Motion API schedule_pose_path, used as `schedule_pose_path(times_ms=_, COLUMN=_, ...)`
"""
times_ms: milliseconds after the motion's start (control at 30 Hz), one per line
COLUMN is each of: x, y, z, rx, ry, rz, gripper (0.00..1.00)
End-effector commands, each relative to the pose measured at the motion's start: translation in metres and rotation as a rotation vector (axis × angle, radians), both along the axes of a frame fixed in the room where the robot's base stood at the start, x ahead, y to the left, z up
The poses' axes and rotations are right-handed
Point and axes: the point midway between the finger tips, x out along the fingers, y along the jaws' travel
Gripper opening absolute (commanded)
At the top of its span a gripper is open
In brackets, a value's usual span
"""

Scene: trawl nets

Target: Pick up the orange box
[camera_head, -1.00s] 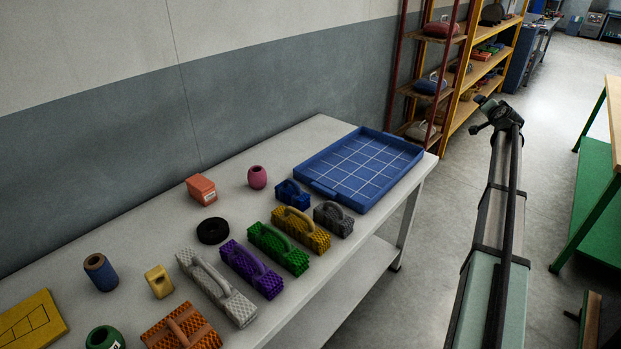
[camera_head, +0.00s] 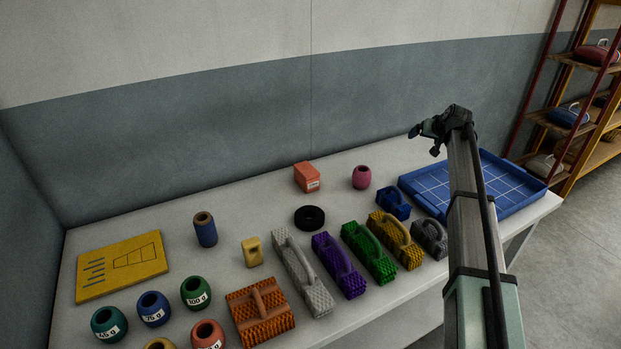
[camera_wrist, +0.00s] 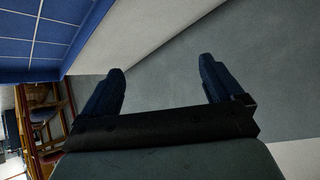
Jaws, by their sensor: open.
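The orange box (camera_head: 307,177) is a small block with a pale label on its front. It stands on the table near the wall, left of the pink pot (camera_head: 361,177) and behind the black ring (camera_head: 309,217). My gripper (camera_head: 425,130) is above the back right of the table, to the right of the box and higher than it. In the wrist view my gripper (camera_wrist: 160,84) is open, with two dark fingers apart and nothing between them. The orange box does not show in the wrist view.
Several coloured handled blocks, such as the purple one (camera_head: 338,265), stand along the front of the table. A blue gridded tray (camera_head: 526,207) lies at the right end. Several numbered pots and a yellow board (camera_head: 122,267) are at the left. The wall is close behind the box.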

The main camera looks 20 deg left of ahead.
Motion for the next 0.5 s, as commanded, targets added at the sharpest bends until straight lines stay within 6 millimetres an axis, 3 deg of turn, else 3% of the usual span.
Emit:
schedule_pose_path(times_ms=33, x=-0.007, y=0.034, z=-0.004, rx=-0.025, ry=0.019, rz=0.051, gripper=0.94)
schedule_pose_path(times_ms=100, x=-0.018, y=0.075, z=-0.009, rx=-0.058, ry=0.048, rz=0.115, gripper=0.94)
schedule_pose_path(times_ms=300, x=-0.059, y=0.182, z=-0.024, rx=-0.162, ry=0.121, rz=0.296, gripper=0.94)
schedule_pose_path(times_ms=500, x=-0.109, y=0.276, z=-0.036, rx=-0.265, ry=0.185, rz=0.463, gripper=0.94)
